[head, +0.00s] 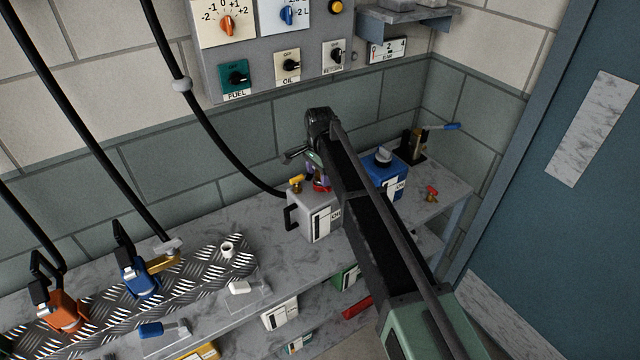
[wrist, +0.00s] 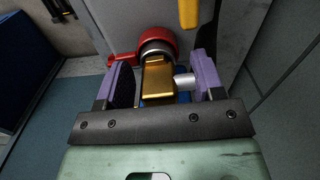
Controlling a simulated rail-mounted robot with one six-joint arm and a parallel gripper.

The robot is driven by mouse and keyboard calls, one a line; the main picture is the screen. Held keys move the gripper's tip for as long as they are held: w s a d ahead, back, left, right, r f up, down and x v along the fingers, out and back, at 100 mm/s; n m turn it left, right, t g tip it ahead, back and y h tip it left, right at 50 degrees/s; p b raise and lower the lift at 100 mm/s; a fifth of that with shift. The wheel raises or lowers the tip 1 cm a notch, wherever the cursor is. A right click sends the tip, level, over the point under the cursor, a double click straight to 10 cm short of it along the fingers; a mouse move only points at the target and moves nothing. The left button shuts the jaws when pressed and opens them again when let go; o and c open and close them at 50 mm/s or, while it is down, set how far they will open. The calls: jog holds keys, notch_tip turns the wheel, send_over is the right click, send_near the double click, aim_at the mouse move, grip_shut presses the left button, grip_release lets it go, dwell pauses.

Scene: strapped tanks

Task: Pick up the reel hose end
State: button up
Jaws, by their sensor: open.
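In the wrist view my gripper (wrist: 163,78) is open, its purple pads on either side of a brass block (wrist: 158,82) with a red collar (wrist: 155,42) and a short silver stub (wrist: 184,81). I cannot tell whether the pads touch it, nor for certain that this is the reel hose end. In the head view my gripper (head: 317,172) is low over the grey oil can (head: 318,222), with a red part (head: 321,187) beside it. A black hose (head: 222,146) runs down from above to behind the can; its end is hidden there.
Left are a blue nozzle (head: 138,279) and an orange nozzle (head: 64,312) on tread plate. A control panel (head: 262,68) hangs behind.

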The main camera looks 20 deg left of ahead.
jog(key=shift+r, duration=0.15)
jog(key=c, duration=1)
jog(key=shift+r, duration=0.15)
